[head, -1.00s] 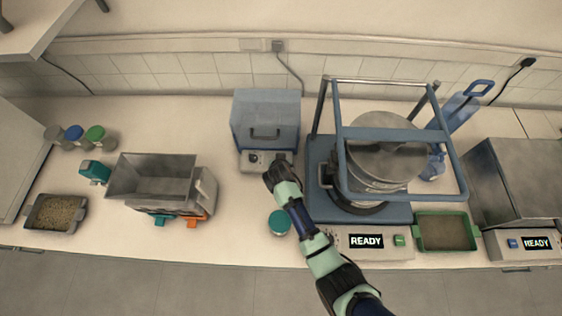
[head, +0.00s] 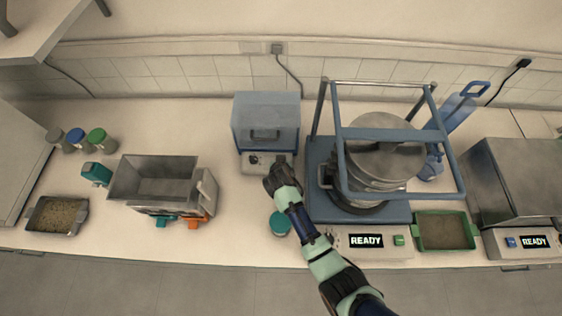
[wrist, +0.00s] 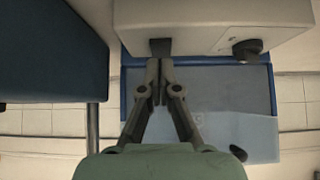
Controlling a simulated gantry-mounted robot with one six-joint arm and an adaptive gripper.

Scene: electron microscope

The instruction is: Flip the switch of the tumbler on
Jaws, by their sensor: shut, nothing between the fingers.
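The tumbler (head: 265,124) is a blue box with a grey lid on a pale base at the back middle of the bench. A dark round knob (head: 253,159) shows on its front panel, and also in the wrist view (wrist: 246,49). A small dark switch (wrist: 160,46) sits on the same panel in the wrist view; my arm hides it in the head view. My gripper (wrist: 159,62) is shut and empty, its fingertips right by the switch. I cannot tell whether they touch it. It also shows in front of the tumbler in the head view (head: 277,177).
A sieve shaker with a blue frame (head: 330,190) stands close to the right of my arm. A teal-lidded jar (head: 280,223) stands just left of my arm. A grey hopper (head: 152,180) is farther left. Bare bench lies between hopper and tumbler.

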